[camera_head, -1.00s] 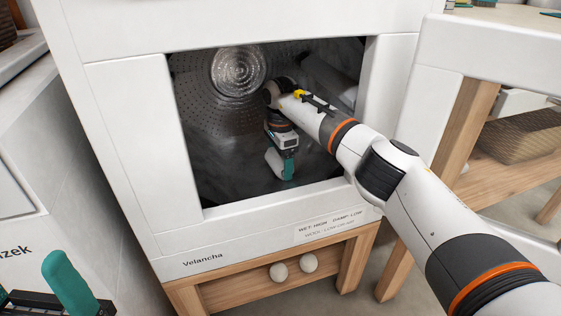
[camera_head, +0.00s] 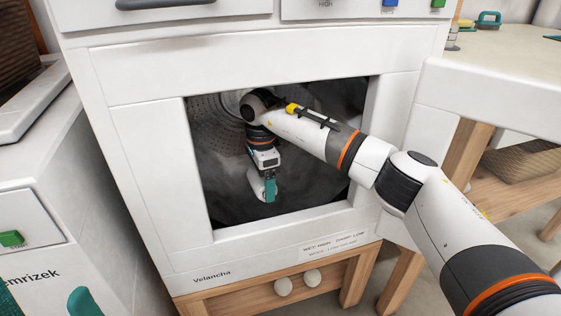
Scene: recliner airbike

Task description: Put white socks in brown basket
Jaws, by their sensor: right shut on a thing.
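My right gripper (camera_head: 268,190) is inside the open drum of the white dryer (camera_head: 150,150), pointing down. Its teal fingers are shut on a small white item (camera_head: 255,182), which looks like a white sock; the fingers partly hide it. My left gripper (camera_head: 45,300) shows only at the bottom left edge, with its two teal fingers apart and nothing seen between them. A brown woven basket (camera_head: 528,152) sits on the wooden shelf at the right, partly hidden by the table. Another brown woven thing (camera_head: 18,35) is cut off at the upper left.
The dryer opening's frame surrounds my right arm. A pale tabletop (camera_head: 500,75) stands at the right, close to my arm. Another white machine (camera_head: 50,180) is at the left.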

